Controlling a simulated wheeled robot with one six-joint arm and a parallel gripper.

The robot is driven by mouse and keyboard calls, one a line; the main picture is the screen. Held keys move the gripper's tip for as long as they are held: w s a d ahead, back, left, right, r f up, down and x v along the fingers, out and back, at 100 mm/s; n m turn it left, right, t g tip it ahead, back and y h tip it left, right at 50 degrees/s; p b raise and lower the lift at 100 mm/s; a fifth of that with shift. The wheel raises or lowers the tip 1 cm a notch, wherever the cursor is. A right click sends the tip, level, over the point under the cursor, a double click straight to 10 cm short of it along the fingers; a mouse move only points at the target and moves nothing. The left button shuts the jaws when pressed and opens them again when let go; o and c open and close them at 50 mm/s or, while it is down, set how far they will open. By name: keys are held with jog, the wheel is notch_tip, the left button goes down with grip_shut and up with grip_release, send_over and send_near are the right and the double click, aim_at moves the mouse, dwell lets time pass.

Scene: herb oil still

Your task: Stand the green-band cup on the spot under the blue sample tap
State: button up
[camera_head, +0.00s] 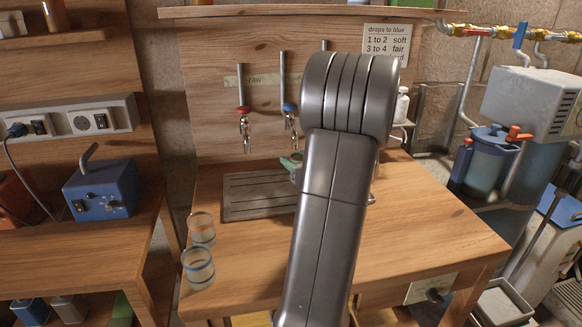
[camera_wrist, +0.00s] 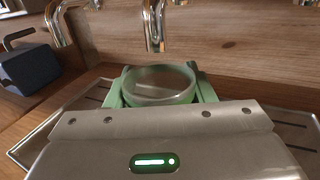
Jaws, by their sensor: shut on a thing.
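My gripper (camera_wrist: 158,78) is shut on the green-band cup (camera_wrist: 155,85), a clear cup held upright between its green fingers in the wrist view. In the head view my arm hides most of this; only a bit of green shows beside it, below the blue sample tap (camera_head: 290,108). That tap has a blue handle and a metal spout. In the wrist view a metal spout (camera_wrist: 154,28) rises just behind the cup. The slatted drip tray (camera_head: 258,205) lies beneath, partly hidden by my arm. I cannot tell whether the cup touches it.
A red-handled tap (camera_head: 243,112) is left of the blue one. An orange-band cup (camera_head: 201,230) and a blue-band cup (camera_head: 198,270) stand at the bench's left edge. A blue machine (camera_head: 100,190) sits on the left counter. The bench's right part (camera_head: 430,225) is clear.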

jog(key=shift+x, duration=1.05)
jog(key=shift+w+a+f, duration=0.1)
jog(key=shift+w+f, duration=0.05)
jog(key=shift+f, duration=0.75)
jog(key=shift+w+a+f, duration=0.1)
jog(key=shift+w+f, duration=0.05)
jog(key=shift+f, duration=0.7)
jog(key=shift+f+b, duration=0.25)
jog(key=shift+b, duration=0.2)
jog(key=o, duration=1.1)
jog(key=shift+r, duration=0.1)
jog(key=shift+c, duration=0.2)
jog(key=shift+r, duration=0.1)
jog(key=shift+r+p, duration=0.2)
jog(key=shift+p, duration=0.2)
jog(key=v, duration=1.2)
jog(key=shift+f+b, duration=0.1)
jog(key=shift+b, duration=0.2)
